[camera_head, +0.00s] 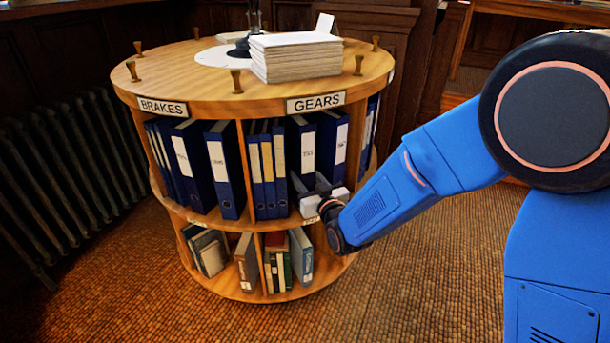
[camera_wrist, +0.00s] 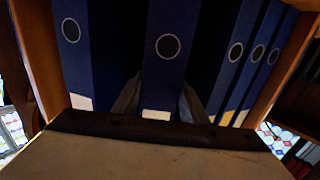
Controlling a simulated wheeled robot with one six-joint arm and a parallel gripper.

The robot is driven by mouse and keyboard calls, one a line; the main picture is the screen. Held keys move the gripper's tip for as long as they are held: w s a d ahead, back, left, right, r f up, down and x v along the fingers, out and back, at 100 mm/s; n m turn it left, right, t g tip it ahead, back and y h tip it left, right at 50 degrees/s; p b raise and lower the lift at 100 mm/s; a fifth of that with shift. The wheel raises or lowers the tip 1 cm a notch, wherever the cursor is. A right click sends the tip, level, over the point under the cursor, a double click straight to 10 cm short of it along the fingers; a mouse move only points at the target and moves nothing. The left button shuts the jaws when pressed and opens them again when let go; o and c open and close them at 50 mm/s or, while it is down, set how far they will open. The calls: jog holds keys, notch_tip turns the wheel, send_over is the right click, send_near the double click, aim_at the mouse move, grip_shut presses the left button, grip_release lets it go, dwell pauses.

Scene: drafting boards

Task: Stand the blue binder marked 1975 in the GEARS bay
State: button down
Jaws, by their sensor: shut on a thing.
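The GEARS sign (camera_head: 316,103) is on the rim of a round wooden bookcase, above a bay of blue binders. My gripper (camera_head: 310,186) is inside this bay, low on the spine of a blue binder (camera_head: 301,140). That binder's white label has dark figures too small to read surely. In the wrist view, my gripper (camera_wrist: 158,100) has one finger on each side of the middle binder (camera_wrist: 168,65), shut on it. The binder looks upright between its neighbours. My gripper hides its foot, so I cannot tell whether it touches the shelf.
A wide blue binder (camera_head: 333,138) stands right of the held one, and several thinner ones (camera_head: 267,165) stand left. The BRAKES bay (camera_head: 163,107) holds more binders. Books fill the lower tier (camera_head: 290,262). A paper stack (camera_head: 297,58) lies on top. A radiator (camera_head: 70,165) stands left.

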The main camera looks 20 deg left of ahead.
jog(key=c, duration=1.4)
grip_release()
jog(key=shift+f, duration=0.1)
jog(key=shift+o, duration=0.2)
jog(key=shift+s+d, duration=0.1)
jog(key=v, duration=1.1)
jog(key=shift+s+d, duration=0.25)
jog(key=shift+s, duration=0.05)
